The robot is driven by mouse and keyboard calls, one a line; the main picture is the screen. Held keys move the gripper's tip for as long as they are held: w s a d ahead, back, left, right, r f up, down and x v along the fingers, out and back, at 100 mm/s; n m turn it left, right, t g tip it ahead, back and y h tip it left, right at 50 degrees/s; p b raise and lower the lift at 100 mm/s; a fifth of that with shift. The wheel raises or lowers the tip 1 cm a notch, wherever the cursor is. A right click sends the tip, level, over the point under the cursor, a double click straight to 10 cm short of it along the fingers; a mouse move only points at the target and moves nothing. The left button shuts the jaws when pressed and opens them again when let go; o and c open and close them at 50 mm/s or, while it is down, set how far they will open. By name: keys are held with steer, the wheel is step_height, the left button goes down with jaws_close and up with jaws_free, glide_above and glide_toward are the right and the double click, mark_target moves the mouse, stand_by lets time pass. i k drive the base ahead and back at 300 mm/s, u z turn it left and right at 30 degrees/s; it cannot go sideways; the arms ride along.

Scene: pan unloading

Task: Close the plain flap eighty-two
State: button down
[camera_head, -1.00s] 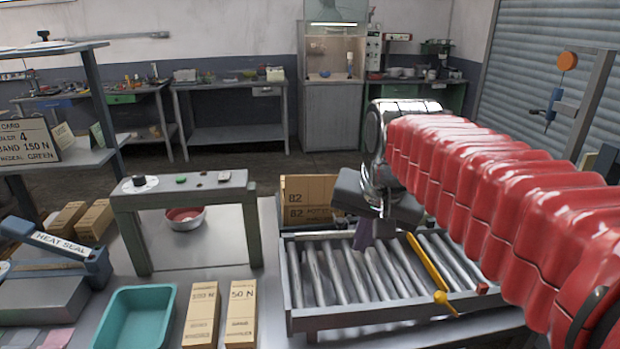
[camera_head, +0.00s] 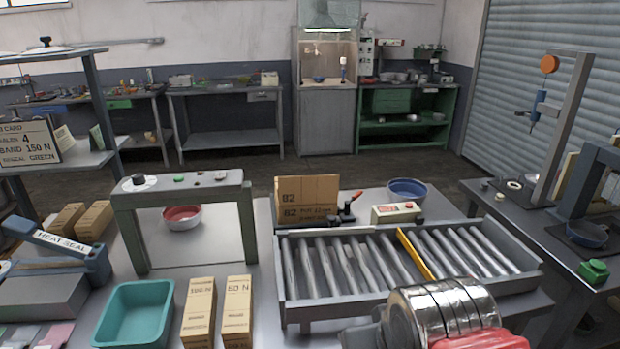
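A brown cardboard piece marked 82 (camera_head: 308,192) stands upright behind the roller conveyor (camera_head: 281,275). It bears the number 82 twice, on an upper and a lower panel with a line between them. I cannot tell which panel is the plain flap, or whether a flap stands open. My arm's metal wrist and red sleeve are at the bottom right, in front of the conveyor and apart from the cardboard. My gripper's fingers are below the picture edge or hidden.
A yellow bar (camera_head: 414,252) crosses the rollers. A red-knobbed lever (camera_head: 348,207), a beige control box (camera_head: 396,213) and a blue bowl (camera_head: 407,190) stand behind the conveyor. A grey stand (camera_head: 180,195) is left of it. A teal tray (camera_head: 135,312) is at front left.

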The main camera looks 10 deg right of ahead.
mark_target(307, 189)
steer(key=k, duration=1.35)
steer(key=u, duration=0.6)
steer(key=i, duration=1.75)
steer(key=z, duration=0.6)
